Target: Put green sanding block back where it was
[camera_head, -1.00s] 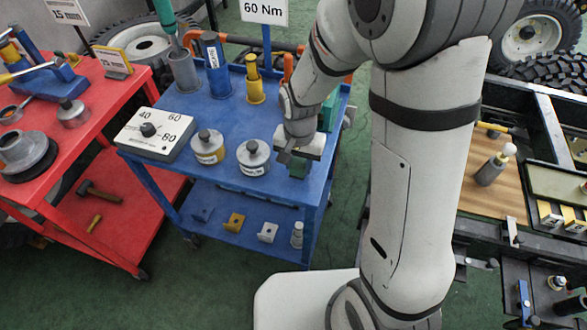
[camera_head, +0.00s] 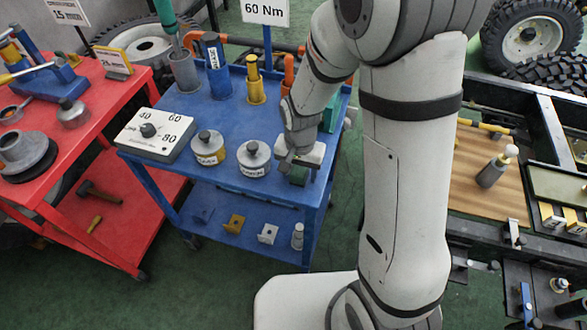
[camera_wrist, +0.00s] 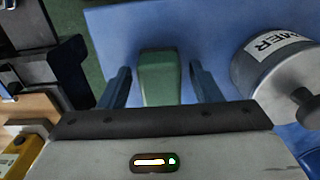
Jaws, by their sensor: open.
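The green sanding block (camera_wrist: 160,78) is on the blue top of the cart, between the two fingers of my gripper (camera_wrist: 160,70) in the wrist view. The fingers are apart, with a gap showing on each side of the block. In the head view my gripper (camera_head: 299,160) is low over the front right corner of the blue cart (camera_head: 225,178). Only a small part of the green block (camera_head: 298,177) shows beneath it there.
A silver canister labelled as primer (camera_head: 254,157) stands close to the left of my gripper, with another canister (camera_head: 208,147) beyond it. The dial box (camera_head: 156,133) is farther left. A green object (camera_head: 329,112) stands behind my gripper.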

